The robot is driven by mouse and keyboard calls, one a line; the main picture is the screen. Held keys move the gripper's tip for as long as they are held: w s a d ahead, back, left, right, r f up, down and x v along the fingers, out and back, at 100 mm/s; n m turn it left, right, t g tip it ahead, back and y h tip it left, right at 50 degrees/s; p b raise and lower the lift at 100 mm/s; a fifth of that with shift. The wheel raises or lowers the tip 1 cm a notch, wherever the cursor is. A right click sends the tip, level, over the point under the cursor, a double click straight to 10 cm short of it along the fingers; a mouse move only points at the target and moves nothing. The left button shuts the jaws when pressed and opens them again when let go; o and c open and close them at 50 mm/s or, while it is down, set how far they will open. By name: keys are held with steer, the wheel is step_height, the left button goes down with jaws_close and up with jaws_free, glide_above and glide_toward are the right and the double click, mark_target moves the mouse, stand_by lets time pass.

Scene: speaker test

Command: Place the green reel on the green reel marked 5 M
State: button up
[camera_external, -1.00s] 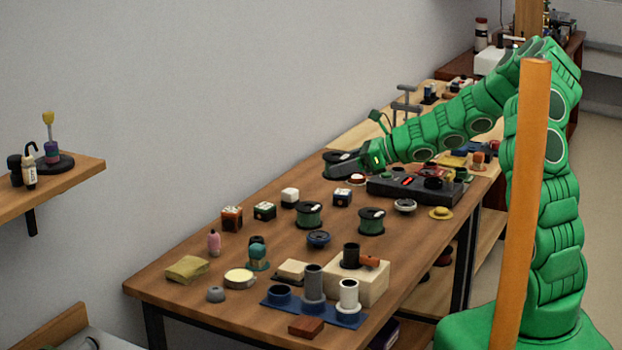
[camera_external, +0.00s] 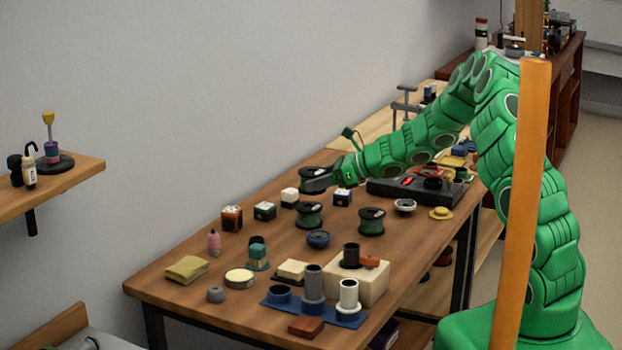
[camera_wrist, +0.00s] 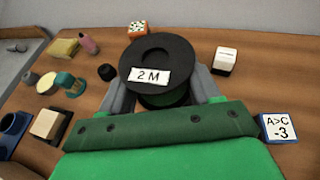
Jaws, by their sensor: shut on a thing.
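My gripper (camera_external: 320,181) is shut on a dark-rimmed reel (camera_external: 313,172), held above the table. In the wrist view the held reel (camera_wrist: 178,52) lies between my gripper's fingers (camera_wrist: 163,86) and its white label reads 2 M. Green shows under its black rim; I cannot tell whether this is its own winding or a reel below. Two green reels with black rims stand on the table: a left reel (camera_external: 309,216) below the held one, apart from it, and a right reel (camera_external: 371,222). Their label text is unreadable, so I cannot tell which is marked 5 M.
A white-topped block (camera_external: 290,197), a dark green block (camera_external: 264,211) and an orange-brown block (camera_external: 231,218) stand left of the reels. A black device (camera_external: 385,188) lies at the right.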

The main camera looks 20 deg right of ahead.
mark_target(316, 206)
steer(key=shift+w+a+f, duration=0.1)
steer(key=shift+w+f, duration=0.3)
steer(key=shift+f, duration=0.15)
steer(key=shift+w+a+f, duration=0.1)
steer(key=shift+w+f, duration=0.25)
steer(key=shift+f, duration=1.5)
steer(key=shift+f, duration=0.15)
steer(key=o, duration=1.1)
steer(key=shift+o, duration=0.2)
steer(key=shift+s+d+r, duration=0.1)
steer(key=shift+d+r, duration=0.1)
steer(key=shift+r, duration=0.05)
steer(key=v, duration=1.1)
steer(key=shift+d+r, duration=0.2)
steer(key=shift+s, duration=0.15)
